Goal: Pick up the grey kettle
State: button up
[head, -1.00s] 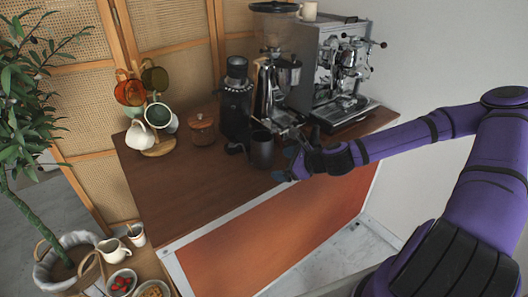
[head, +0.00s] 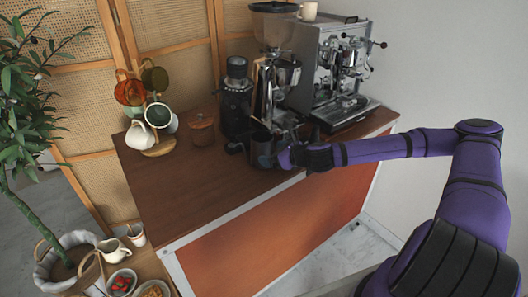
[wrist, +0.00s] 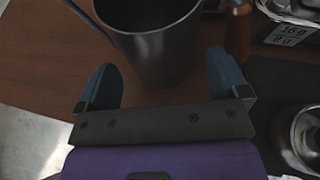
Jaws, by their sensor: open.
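The grey kettle (head: 261,150) stands upright on the brown counter, near its front edge. Its dark spout or handle sticks out to the left. My gripper (head: 280,158) is right at the kettle's right side and partly covers it in the head view. In the wrist view the kettle (wrist: 150,42) is an open-topped dark vessel, cut off by the top edge. The blue fingers of my gripper (wrist: 163,76) are spread apart, one on each side of the kettle's lower part. I cannot tell whether either finger touches it.
A black grinder (head: 237,98) stands behind the kettle, and a steel espresso machine (head: 335,75) stands at the back right. A lidded glass jar (head: 202,130) and a mug tree (head: 157,130) are to the left. The counter's front left (head: 190,190) is clear.

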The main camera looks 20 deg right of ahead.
aim_at(262, 141)
jog(key=x, duration=0.4)
jog(key=c, duration=0.8)
jog(key=shift+c, duration=0.3)
jog(key=shift+r, duration=0.1)
